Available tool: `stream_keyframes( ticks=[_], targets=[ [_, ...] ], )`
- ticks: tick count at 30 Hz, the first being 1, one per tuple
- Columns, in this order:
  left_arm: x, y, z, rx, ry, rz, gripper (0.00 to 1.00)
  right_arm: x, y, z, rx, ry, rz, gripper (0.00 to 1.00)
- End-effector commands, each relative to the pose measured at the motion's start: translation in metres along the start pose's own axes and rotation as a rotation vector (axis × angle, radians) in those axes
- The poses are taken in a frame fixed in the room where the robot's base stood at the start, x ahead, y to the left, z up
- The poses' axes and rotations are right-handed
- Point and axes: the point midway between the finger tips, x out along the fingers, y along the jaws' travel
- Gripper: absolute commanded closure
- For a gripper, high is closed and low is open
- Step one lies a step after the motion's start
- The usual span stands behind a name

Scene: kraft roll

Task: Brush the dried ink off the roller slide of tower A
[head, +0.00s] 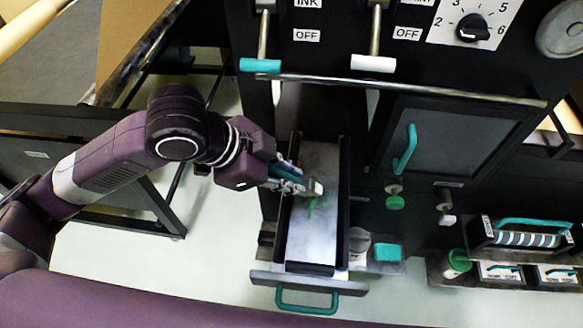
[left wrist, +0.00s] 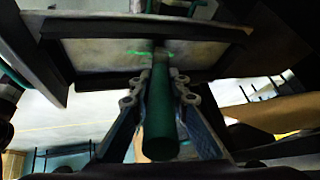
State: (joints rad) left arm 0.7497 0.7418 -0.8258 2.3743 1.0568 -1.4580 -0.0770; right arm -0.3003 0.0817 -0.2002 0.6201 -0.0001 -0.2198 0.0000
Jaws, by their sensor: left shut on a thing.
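The roller slide (head: 310,245) is a pale metal tray with dark side rails, pulled out of the dark tower, with a green handle (head: 307,308) at its front. Green ink marks (head: 317,207) lie on its middle; green also shows on the plate in the left wrist view (left wrist: 138,53). My left gripper (head: 292,184) is shut on a brush, whose green handle (left wrist: 160,120) lies between the fingers. The brush's pale head (head: 315,188) is over the slide beside the ink; whether it touches is unclear. My right gripper is not in view.
Above the slide are a teal lever (head: 260,65), a white lever (head: 373,64) and a metal bar (head: 400,88). A dark door with a teal handle (head: 405,148) is to the right. A teal block (head: 387,252) and a pale cup (head: 359,243) stand right of the slide.

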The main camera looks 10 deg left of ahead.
Motion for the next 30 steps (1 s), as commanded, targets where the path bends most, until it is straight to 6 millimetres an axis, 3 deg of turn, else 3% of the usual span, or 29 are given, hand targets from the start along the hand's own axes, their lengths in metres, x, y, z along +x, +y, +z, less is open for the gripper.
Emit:
stream_keyframes(
  ticks=[9,16,30],
  targets=[
    [-0.008,0.025,0.003,0.002,0.000,0.001,1.00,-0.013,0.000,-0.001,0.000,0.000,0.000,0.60],
    [-0.010,0.032,0.004,0.000,0.000,0.000,1.00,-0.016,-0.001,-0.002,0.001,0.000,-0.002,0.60],
    [-0.018,0.053,0.006,-0.003,-0.003,0.002,1.00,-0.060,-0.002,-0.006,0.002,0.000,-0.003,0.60]
  ],
)
